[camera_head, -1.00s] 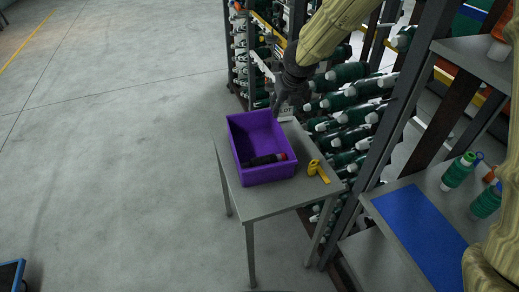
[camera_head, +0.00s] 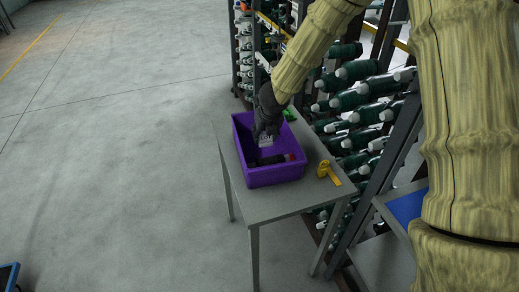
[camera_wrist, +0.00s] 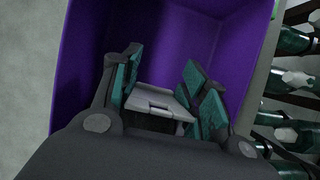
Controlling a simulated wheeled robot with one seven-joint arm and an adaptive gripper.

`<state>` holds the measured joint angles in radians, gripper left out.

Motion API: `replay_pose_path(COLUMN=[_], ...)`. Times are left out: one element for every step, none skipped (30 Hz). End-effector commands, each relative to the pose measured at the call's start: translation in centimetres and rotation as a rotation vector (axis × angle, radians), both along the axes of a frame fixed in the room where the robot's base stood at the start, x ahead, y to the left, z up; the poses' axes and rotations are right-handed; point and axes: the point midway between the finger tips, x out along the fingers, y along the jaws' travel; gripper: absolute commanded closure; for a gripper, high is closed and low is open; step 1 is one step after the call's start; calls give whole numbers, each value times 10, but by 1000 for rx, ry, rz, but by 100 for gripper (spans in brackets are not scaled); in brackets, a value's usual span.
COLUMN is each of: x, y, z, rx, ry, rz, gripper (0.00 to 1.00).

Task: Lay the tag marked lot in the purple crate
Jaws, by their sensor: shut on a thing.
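The purple crate (camera_head: 277,174) stands on the small grey table and also fills much of the wrist view (camera_wrist: 232,60). My gripper (camera_head: 266,138) reaches down into the crate from above. In the wrist view its teal-padded fingers (camera_wrist: 160,98) are shut on a pale grey tag (camera_wrist: 158,98). The tag also shows below my gripper in the head view (camera_head: 265,141), inside the crate's outline. Its marking cannot be read now. I cannot tell whether the tag touches the crate floor.
A dark, red-ended tool (camera_head: 270,160) lies in the crate. A yellow item (camera_head: 327,172) sits on the grey table (camera_head: 262,205) right of the crate, and a green item (camera_head: 290,116) lies behind it. A rack of green spools (camera_head: 350,100) stands close on the right.

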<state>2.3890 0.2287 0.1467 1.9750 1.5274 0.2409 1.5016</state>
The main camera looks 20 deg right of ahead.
Motion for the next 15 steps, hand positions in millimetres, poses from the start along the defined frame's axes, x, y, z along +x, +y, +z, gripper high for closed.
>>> replay_pose_path(x=[0, 0, 0, 0, 0, 0, 0, 0, 0, 0, 0, 0, 0, 0, 0], y=[0, 0, 0, 0, 0, 0, 0, -1, -1, -1, 0, 0, 0, 0, 0], z=[-8, -9, -11, -12, -14, -18, -22, -26, -31, -35, -39, -43, -45, -47, -48], rx=[0, -1, -1, -1, 0, -1, -1, 0, -1, 0, 0, 0, 0, 0, 0], ry=[1, 0, 0, 0, 1, 1, 1, 1, 2, 2, 2, 2, 1, 1, 0], rz=[-1, 0, 0, -1, -1, 0, 0, -1, 0, -1, 0, -1, 0, 0, 0], gripper=[69, 69, 69, 69, 69, 69, 69, 69, 69, 69, 69, 69, 69, 69, 69])
